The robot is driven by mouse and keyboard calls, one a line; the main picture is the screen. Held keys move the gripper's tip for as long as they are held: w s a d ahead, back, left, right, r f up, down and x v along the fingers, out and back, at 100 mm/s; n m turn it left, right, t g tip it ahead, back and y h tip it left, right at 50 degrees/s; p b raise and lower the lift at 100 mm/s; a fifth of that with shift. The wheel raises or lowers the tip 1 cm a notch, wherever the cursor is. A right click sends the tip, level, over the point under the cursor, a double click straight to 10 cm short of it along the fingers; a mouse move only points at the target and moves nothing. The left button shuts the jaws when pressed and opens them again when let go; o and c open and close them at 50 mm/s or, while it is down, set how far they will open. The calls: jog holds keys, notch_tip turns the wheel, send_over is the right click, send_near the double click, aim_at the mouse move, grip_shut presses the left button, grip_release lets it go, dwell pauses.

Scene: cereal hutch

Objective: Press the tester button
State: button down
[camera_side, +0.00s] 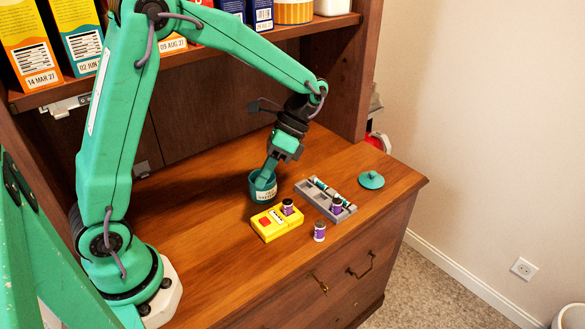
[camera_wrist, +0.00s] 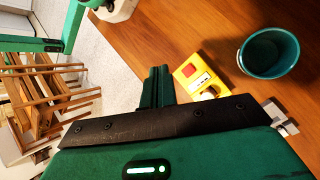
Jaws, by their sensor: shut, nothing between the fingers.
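The yellow tester (camera_side: 270,232) lies on the wooden counter, with a red button (camera_side: 265,221) at its left end and a small light display panel beside it. A purple-and-black battery (camera_side: 288,206) stands at its right end. In the wrist view the tester (camera_wrist: 184,80) shows just right of my fingers, with the red button (camera_wrist: 189,70) uncovered. My gripper (camera_side: 264,182) is shut and empty, pointing down. In the side view its tips overlap the teal jar (camera_side: 262,195); in the wrist view the gripper (camera_wrist: 157,73) is clear of the open jar (camera_wrist: 245,60) and apart from the button.
A grey slotted tray (camera_side: 312,196) holding several batteries lies right of the tester. Another purple battery (camera_side: 319,232) stands near the front edge. A teal lid (camera_side: 371,180) lies farther right. Cereal boxes (camera_side: 30,45) stand on the shelf above.

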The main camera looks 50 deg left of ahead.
aim_at(268, 219)
jog(key=shift+f, duration=0.2)
dwell(0.4)
jog(key=shift+f, duration=4.2)
jog(key=shift+d+f, duration=0.1)
jog(key=shift+f, duration=0.75)
jog(key=shift+r, duration=0.85)
jog(key=shift+r, duration=0.1)
jog(key=shift+r, duration=2.4)
